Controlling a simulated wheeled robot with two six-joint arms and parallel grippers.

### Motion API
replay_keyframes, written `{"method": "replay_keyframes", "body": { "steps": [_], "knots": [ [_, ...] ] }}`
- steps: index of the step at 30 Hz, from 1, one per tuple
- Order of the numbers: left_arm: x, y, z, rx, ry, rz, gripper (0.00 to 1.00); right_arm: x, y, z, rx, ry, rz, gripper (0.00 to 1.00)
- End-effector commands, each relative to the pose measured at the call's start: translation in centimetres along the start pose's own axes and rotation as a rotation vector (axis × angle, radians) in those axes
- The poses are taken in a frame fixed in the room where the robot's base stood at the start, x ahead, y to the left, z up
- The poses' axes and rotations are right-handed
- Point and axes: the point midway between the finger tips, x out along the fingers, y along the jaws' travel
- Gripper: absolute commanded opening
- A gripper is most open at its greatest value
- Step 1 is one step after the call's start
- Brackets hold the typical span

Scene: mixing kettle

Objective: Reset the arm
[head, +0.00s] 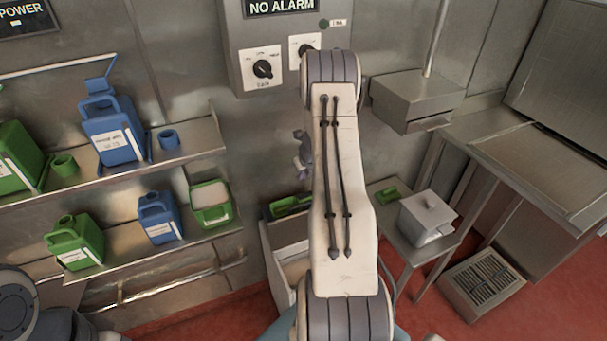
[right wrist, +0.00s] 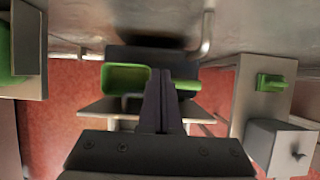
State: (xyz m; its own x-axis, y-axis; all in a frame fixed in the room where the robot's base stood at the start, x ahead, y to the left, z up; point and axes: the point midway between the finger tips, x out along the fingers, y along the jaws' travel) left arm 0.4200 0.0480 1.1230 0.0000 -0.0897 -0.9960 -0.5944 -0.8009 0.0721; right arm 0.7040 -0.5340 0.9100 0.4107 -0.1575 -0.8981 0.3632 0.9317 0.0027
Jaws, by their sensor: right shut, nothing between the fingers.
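My right arm (head: 338,200) rises through the middle of the head view, a pale link with dark cables between two grey ribbed joints. My right gripper (head: 302,165) shows only in small part beside the left edge of that link; the rest is hidden behind the arm. In the right wrist view the two dark fingers of the right gripper (right wrist: 162,98) are together, with nothing between them. Below and beyond them is a green open container (right wrist: 126,79). Part of my left arm shows at the lower left of the head view; its gripper is out of view.
Left wall shelves hold blue and green jugs, including a large blue jug (head: 113,130) and a green jug (head: 75,241). A control panel with a knob (head: 263,69) is on the wall behind the arm. Right are a lidded box (head: 427,215) on a small table and a metal counter (head: 520,165).

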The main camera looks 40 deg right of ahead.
Motion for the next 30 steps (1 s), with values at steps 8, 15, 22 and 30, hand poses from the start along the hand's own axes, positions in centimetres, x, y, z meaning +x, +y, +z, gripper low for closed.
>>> {"method": "replay_keyframes", "body": {
  "steps": [8,15,22,30],
  "knots": [
    [-2.0,0.1,-0.1,-0.001,0.0,0.0,0.0,-1.1,0.1,0.9,-0.002,0.001,0.001,0.0],
    [-1.9,0.1,-0.1,-0.001,0.0,0.0,0.0,-1.1,0.2,1.0,-0.009,0.001,0.002,0.0],
    [-2.0,0.1,-0.1,-0.001,0.0,0.0,0.0,-5.3,7.3,1.8,-0.513,0.008,0.067,0.0],
    [-1.9,0.1,-0.1,-0.001,0.0,0.0,0.0,-16.9,22.1,-3.8,-1.908,-0.037,0.239,0.0]
  ]
}}
